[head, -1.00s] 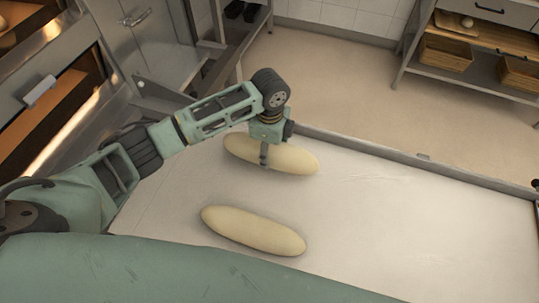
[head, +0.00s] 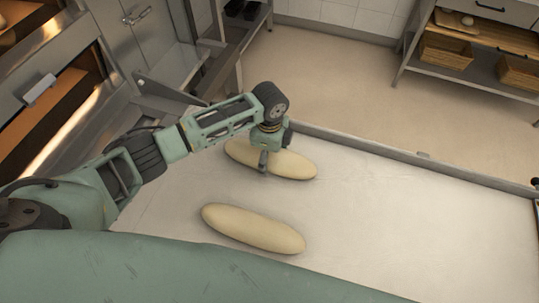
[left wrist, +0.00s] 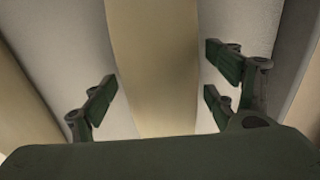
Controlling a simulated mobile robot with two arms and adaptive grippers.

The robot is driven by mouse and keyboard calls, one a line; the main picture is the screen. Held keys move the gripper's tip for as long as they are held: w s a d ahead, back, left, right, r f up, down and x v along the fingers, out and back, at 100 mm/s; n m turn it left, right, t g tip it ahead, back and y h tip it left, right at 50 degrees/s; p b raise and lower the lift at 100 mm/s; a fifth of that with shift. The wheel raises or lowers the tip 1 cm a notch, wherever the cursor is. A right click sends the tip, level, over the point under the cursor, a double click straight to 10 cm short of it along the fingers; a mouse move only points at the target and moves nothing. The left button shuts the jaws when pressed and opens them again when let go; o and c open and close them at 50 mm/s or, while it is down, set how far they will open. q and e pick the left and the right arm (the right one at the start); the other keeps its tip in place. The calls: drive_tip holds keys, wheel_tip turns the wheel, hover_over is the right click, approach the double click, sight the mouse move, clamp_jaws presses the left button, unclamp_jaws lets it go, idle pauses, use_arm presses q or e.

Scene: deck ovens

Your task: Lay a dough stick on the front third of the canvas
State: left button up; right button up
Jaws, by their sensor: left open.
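Two pale dough sticks lie on the whitish canvas (head: 400,225) in the head view. The far dough stick (head: 297,166) is near the back rail, and the near dough stick (head: 253,229) is closer to my body. My left gripper (head: 263,163) points down over the middle of the far stick, with one finger visible on its near side. In the left wrist view the gripper (left wrist: 160,90) is open, with fingers on both sides of the far stick (left wrist: 155,65) and visible gaps. My right gripper is not in view.
A metal rail (head: 425,157) edges the canvas surface at the back. Oven fronts (head: 50,90) stand at the left. A shelf unit with baskets (head: 447,51) stands across the floor at the back right. The right part of the canvas is clear.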

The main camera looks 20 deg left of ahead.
use_arm(q)
wheel_tip(320, 180, up, 12)
drive_tip(key=shift+r, duration=0.15)
idle(0.5)
idle(0.6)
